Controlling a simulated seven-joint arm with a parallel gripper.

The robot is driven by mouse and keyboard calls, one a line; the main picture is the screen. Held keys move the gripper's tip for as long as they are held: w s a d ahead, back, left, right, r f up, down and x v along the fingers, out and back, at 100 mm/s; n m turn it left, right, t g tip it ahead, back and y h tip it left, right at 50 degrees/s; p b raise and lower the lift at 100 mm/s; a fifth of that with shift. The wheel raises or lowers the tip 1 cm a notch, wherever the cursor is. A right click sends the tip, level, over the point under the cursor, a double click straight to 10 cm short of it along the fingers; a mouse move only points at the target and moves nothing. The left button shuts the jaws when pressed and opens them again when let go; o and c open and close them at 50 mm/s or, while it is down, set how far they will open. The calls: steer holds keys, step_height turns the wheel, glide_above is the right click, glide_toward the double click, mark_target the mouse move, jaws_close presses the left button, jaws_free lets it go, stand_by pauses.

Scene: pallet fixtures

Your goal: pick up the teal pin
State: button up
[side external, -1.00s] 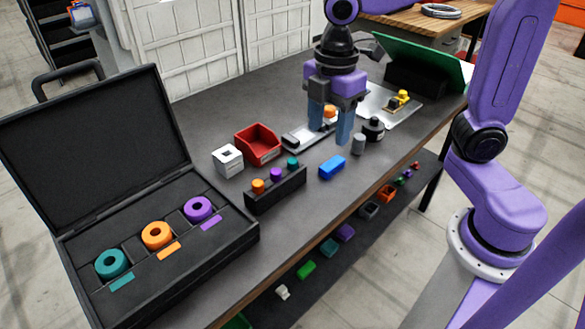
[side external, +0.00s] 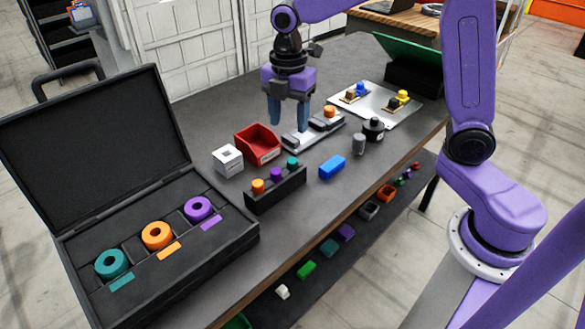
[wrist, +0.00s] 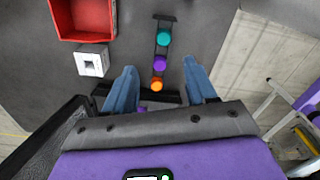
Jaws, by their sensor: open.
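The teal pin (side external: 293,162) stands upright in the right end of a black rack (side external: 275,192), beside a purple pin (side external: 276,174) and an orange pin (side external: 258,186). In the wrist view the teal pin (wrist: 164,38) is the farthest of the three, beyond the purple pin (wrist: 159,63) and orange pin (wrist: 157,84). My gripper (side external: 288,120) is open and empty, in the air above and behind the rack. In the wrist view its two blue fingers (wrist: 162,76) are spread to either side of the pin row, and the teal pin lies ahead of the fingertips.
A red bin (side external: 257,145) and a white block with a square hole (side external: 227,159) stand left of the gripper. An open black case (side external: 225,238) with teal, orange and purple rings fills the left.

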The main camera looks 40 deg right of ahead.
glide_above(292, 160)
steer(key=f, duration=0.5)
steer(key=shift+w+a, duration=0.2)
steer(key=f, duration=0.4)
steer(key=shift+s+d+f, duration=0.15)
steer(key=shift+s+d, duration=0.05)
steer(key=shift+s, duration=0.1)
steer(key=shift+f, duration=0.6)
jaws_close()
